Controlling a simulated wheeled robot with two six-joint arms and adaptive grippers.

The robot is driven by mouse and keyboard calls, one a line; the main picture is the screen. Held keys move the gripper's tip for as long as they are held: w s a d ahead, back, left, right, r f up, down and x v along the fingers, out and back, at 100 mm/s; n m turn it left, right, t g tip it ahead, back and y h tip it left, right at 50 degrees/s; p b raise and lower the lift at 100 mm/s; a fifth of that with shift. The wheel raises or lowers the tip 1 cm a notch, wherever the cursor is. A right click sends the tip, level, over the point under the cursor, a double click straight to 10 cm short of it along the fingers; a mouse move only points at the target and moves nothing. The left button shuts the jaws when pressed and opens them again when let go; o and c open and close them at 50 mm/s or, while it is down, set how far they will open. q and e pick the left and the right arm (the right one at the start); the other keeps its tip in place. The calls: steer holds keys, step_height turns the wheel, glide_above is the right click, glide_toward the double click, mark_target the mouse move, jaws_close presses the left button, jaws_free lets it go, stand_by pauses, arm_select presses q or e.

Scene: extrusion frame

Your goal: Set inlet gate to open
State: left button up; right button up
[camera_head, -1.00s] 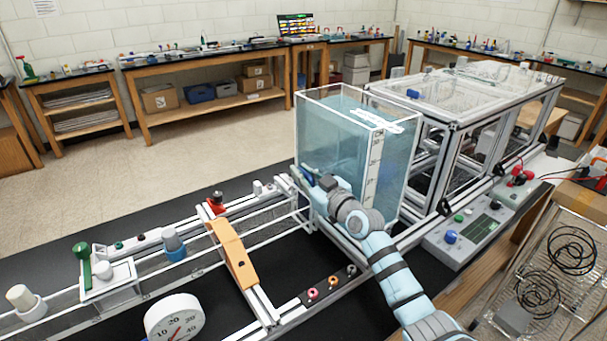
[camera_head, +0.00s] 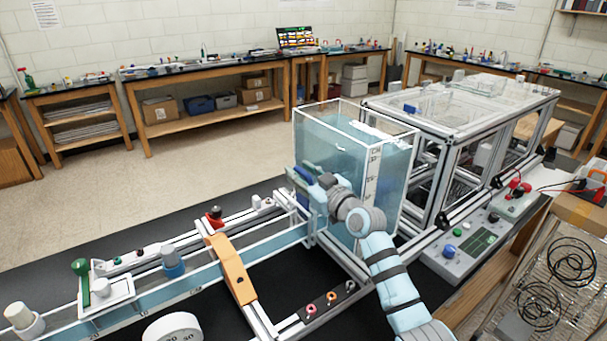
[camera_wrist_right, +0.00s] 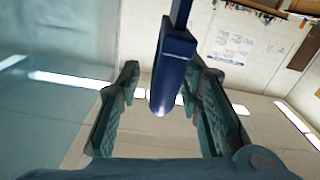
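The inlet gate's dark blue handle (camera_wrist_right: 172,70) stands between the two fingers of my right gripper (camera_wrist_right: 165,85) in the right wrist view. The fingers are apart, with a visible gap on the handle's left side; I cannot tell whether the right finger touches it. In the head view my right gripper (camera_head: 312,184) is at the left face of the clear water tank (camera_head: 384,185), where the channel (camera_head: 205,278) meets it. Blue parts of the gate (camera_head: 302,172) show there, partly hidden by the gripper. Bluish water shows in the channel. My left gripper is not in view.
An orange bridge piece (camera_head: 232,268) spans the channel. A green-handled part (camera_head: 81,272) and a round dial (camera_head: 173,331) are at the left. A control box (camera_head: 470,246) stands right of my arm. A framed clear enclosure (camera_head: 455,110) is behind the tank.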

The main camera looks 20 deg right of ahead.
steer(key=v, duration=1.2)
